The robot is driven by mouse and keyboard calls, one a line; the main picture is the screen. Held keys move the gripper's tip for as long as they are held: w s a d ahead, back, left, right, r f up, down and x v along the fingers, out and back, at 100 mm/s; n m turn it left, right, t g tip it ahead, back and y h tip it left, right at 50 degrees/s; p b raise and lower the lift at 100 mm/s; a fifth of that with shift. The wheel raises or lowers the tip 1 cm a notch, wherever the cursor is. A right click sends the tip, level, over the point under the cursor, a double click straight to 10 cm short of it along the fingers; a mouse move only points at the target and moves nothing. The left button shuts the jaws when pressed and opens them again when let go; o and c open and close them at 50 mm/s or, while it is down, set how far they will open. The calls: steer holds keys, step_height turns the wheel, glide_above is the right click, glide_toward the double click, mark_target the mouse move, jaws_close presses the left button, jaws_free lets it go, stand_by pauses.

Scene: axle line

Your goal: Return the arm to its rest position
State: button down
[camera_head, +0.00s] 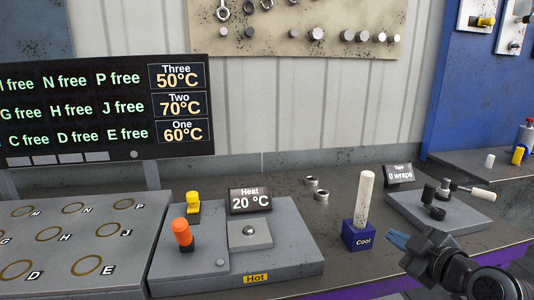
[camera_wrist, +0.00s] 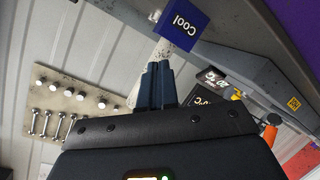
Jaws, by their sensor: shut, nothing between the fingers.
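My gripper (camera_head: 398,239) is at the lower right of the head view, in front of the bench and just right of the blue Cool block. Its blue fingers are together with nothing between them. In the wrist view the shut fingers (camera_wrist: 157,84) point up the picture toward the Cool block (camera_wrist: 186,24). The Cool block (camera_head: 357,237) holds an upright pale rod (camera_head: 365,198) in the head view. My gripper is apart from both in the head view.
A grey heater unit (camera_head: 232,250) with orange and yellow knobs stands left of the Cool block. A tape station (camera_head: 440,210) stands right. Two metal rings (camera_head: 321,195) lie on the dark bench (camera_head: 290,185).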

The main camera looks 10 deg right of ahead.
steer(key=s+a+f+m+h+b, duration=0.1)
steer(key=s+a+f+m, duration=0.3)
steer(key=s+a+f, duration=0.3)
steer(key=s+a+f+m+h+b, duration=0.15)
steer(key=s+a+f+m, duration=0.3)
steer(key=s+a, duration=0.55)
steer(key=s+r+y+b, duration=0.2)
steer(key=s, duration=2.2)
steer(key=shift+r, duration=0.15)
